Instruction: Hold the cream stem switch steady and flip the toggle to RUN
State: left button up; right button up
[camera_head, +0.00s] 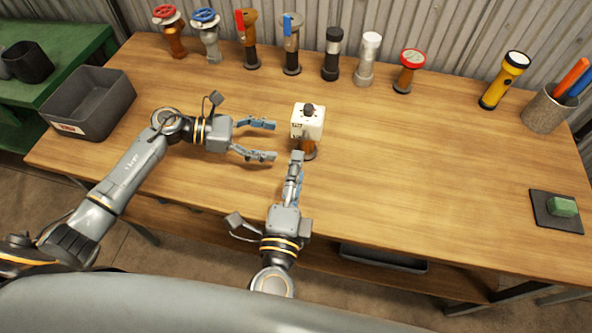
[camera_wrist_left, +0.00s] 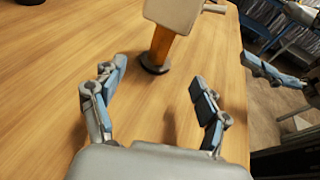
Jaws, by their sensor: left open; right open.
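The cream stem switch (camera_head: 309,128) stands upright on the table, a pale box with a dark knob on top and an orange-brown stem below. It also shows in the left wrist view (camera_wrist_left: 172,14), with its stem on a dark round base and a small lever at its right side. The lever's setting cannot be read. My left gripper (camera_head: 272,140) is open and empty, left of the switch, with its fingers pointing at the stem. My right gripper (camera_head: 297,157) is open, seen edge-on, with its tips close in front of the switch's lower part; contact cannot be told.
A row of valves and torch-like items, including a red-wheeled valve (camera_head: 170,32), lines the back. A grey bin (camera_head: 88,104) is at left. A yellow torch (camera_head: 504,80), a pen cup (camera_head: 546,108) and a green block (camera_head: 562,206) are at right. The table's middle right is clear.

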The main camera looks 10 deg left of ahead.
aim_at(300, 144)
pick_arm(q)
jog(key=shift+x, duration=4.35)
jog(key=c, duration=1.3)
jog(key=shift+c, duration=0.2)
